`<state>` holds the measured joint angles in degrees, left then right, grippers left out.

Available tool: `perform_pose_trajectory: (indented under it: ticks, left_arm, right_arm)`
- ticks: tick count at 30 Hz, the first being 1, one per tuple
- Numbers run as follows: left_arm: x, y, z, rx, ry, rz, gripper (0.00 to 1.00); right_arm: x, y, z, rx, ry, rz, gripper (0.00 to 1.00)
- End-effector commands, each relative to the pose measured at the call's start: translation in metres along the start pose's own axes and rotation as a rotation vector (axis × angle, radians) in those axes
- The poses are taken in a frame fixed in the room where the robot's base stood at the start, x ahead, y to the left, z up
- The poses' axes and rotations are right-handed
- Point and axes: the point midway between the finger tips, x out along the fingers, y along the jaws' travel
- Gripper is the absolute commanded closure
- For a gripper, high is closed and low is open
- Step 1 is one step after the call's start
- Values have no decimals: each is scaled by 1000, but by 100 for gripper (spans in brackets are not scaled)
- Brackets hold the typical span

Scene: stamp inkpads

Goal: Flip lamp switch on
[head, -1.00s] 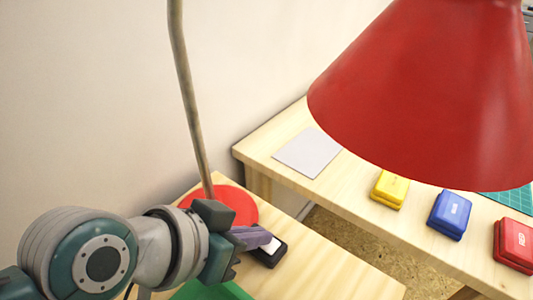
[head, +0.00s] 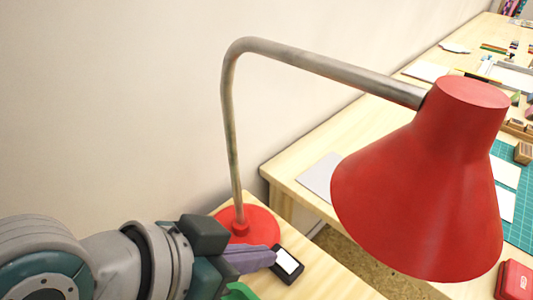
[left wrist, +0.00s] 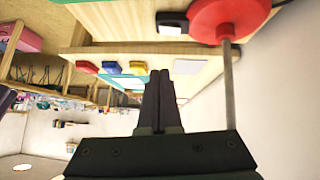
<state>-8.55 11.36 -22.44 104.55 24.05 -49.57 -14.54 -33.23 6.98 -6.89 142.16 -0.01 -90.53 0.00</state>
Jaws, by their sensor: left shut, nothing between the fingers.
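The desk lamp has a red cone shade (head: 415,195), a bent metal pole (head: 232,130) and a round red base (head: 262,225) on a small wooden table. A black switch with a white top (head: 287,263) lies beside the base. My left gripper (head: 272,256) is shut and empty, its fingertips close to the left edge of the switch in the head view; contact cannot be told. In the left wrist view, the shut fingers (left wrist: 160,75) point towards the table, with the switch (left wrist: 172,22) and the red base (left wrist: 228,14) beyond them. No glow shows from the shade.
A longer wooden table (head: 285,178) stands behind, with a white sheet (head: 318,176), a green mat (head: 521,222) and a red inkpad (head: 516,280). Blue (left wrist: 111,68) and yellow (left wrist: 138,67) inkpads show in the left wrist view. A green object (head: 240,291) lies below my gripper.

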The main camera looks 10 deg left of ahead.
Motion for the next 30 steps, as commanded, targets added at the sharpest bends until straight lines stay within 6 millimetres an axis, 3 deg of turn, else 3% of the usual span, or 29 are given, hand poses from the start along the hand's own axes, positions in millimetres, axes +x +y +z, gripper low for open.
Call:
perform_pose_trajectory:
  ticks: [6,24,26,29,30]
  left_arm:
    - [-25,4,0,0,-1,0,100]
    - [-32,5,-1,-5,-7,-3,100]
    - [-44,7,-4,-15,-27,-13,100]
    - [-85,6,-6,-58,-108,-66,100]
    - [-108,4,-5,-88,-156,-100,100]
  right_arm:
    - [-8,0,-2,0,-1,0,50]
    - [-11,0,-3,1,-2,0,50]
    - [-20,1,-6,1,-3,0,50]
    - [-47,2,-15,1,-3,-1,50]
    - [-60,2,-19,1,-3,-1,50]
